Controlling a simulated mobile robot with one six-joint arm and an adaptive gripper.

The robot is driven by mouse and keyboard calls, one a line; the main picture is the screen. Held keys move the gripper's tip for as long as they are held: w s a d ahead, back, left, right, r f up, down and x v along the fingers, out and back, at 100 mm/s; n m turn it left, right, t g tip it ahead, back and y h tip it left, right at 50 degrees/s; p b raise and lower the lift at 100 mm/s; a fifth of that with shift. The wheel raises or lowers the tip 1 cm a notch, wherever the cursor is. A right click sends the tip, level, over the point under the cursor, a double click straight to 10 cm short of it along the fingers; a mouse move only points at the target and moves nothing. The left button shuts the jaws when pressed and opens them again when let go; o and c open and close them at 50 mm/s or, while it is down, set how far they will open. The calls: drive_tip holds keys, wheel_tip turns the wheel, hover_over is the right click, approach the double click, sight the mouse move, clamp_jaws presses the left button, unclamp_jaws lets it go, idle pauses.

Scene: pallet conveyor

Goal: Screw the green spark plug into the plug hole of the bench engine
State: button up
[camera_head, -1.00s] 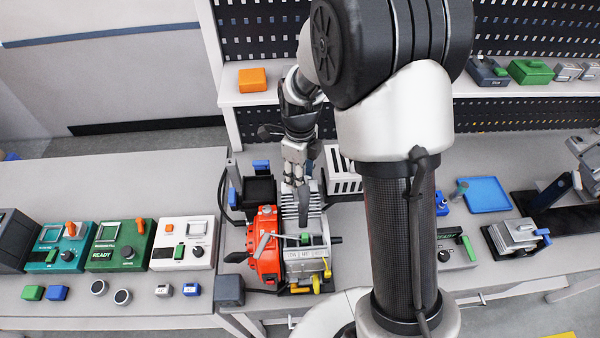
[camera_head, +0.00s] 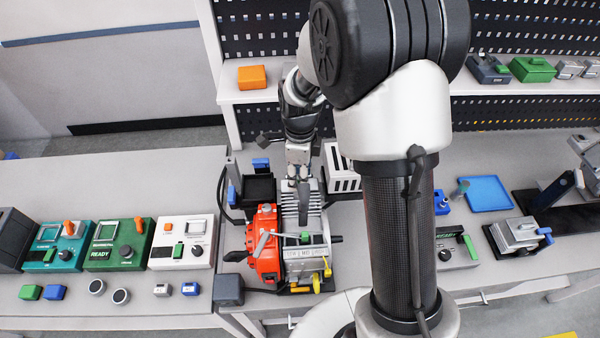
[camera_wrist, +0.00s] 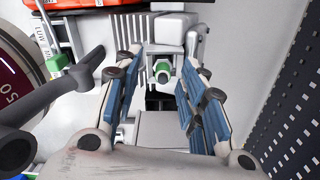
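The bench engine (camera_head: 303,255) stands on the bench, with a red housing at its left and grey fins at its back. My gripper (camera_head: 301,182) is at the engine's back, over the fins. In the wrist view my gripper (camera_wrist: 161,60) is open, its two blue-padded fingers well apart. The green spark plug (camera_wrist: 162,71) shows between the fingertips, its pale end towards the camera, at a grey block of the engine (camera_wrist: 172,28). I see clear gaps between it and both fingers. I cannot tell how deep it sits; the plug hole is hidden.
A dark lever-like bar (camera_wrist: 55,97) lies close to the left finger in the wrist view. A perforated panel (camera_wrist: 295,110) stands at the right. A white slotted box (camera_head: 342,178) and a black tray (camera_head: 259,190) flank the gripper. Control boxes (camera_head: 122,245) stand at the left.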

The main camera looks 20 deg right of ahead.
drive_tip(key=shift+s+f+b, duration=0.2)
drive_tip(key=shift+f+b, duration=0.95)
drive_tip(key=shift+f, duration=0.7)
drive_tip(key=shift+o, duration=0.3)
drive_tip(key=shift+r, duration=0.1)
drive_tip(key=shift+r, duration=0.1)
drive_tip(key=c, duration=0.9)
drive_tip(key=shift+w, duration=0.1)
